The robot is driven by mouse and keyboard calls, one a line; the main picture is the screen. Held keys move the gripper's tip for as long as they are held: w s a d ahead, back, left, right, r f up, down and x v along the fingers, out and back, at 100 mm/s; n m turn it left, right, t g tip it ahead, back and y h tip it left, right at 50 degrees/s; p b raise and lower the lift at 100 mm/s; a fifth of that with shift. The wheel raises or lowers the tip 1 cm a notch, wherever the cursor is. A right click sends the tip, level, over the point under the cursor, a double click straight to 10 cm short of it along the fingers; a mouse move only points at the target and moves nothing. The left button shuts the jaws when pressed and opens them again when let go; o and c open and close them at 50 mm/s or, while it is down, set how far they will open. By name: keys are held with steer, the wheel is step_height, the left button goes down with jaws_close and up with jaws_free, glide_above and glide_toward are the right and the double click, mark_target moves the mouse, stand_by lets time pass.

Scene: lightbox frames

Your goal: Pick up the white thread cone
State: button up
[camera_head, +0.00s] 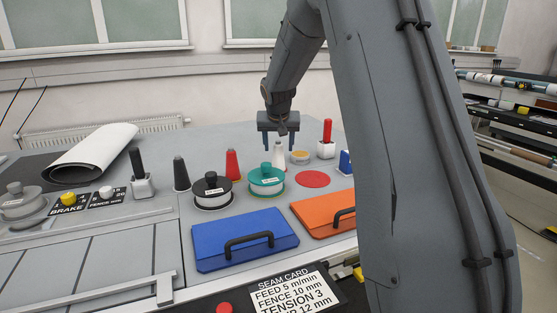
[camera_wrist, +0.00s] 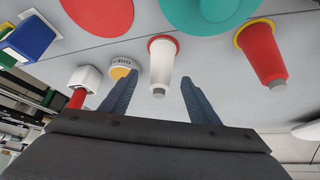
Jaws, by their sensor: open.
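The white thread cone (camera_head: 279,158) stands upright on the grey table behind the teal disc in the head view, its lower part partly hidden by that disc. It also shows in the wrist view (camera_wrist: 162,65), with a red rim at its base and a grey tip, framed between the two fingers. My gripper (camera_head: 279,141) is open and empty, just above or behind the cone's top in the head view. Its fingers also show in the wrist view (camera_wrist: 158,77), spread on either side of the cone. I cannot tell whether they touch it.
A red cone (camera_head: 232,165) and a dark cone (camera_head: 181,174) stand to the left. A teal disc (camera_head: 266,181) and a black disc (camera_head: 212,190) are in front. A yellow-rimmed tin (camera_head: 300,157) and a white holder with a red handle (camera_head: 326,150) stand close on the right.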

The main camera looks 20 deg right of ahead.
mark_target(278, 146)
steer(key=p+x, duration=0.1)
steer(key=x, duration=0.2)
steer(key=shift+w+d, duration=0.1)
steer(key=shift+w, duration=0.15)
steer(key=shift+w+d+f+p, duration=0.1)
steer(key=shift+w+f+p, duration=0.25)
steer(key=shift+f, duration=0.25)
steer(key=c, duration=1.2)
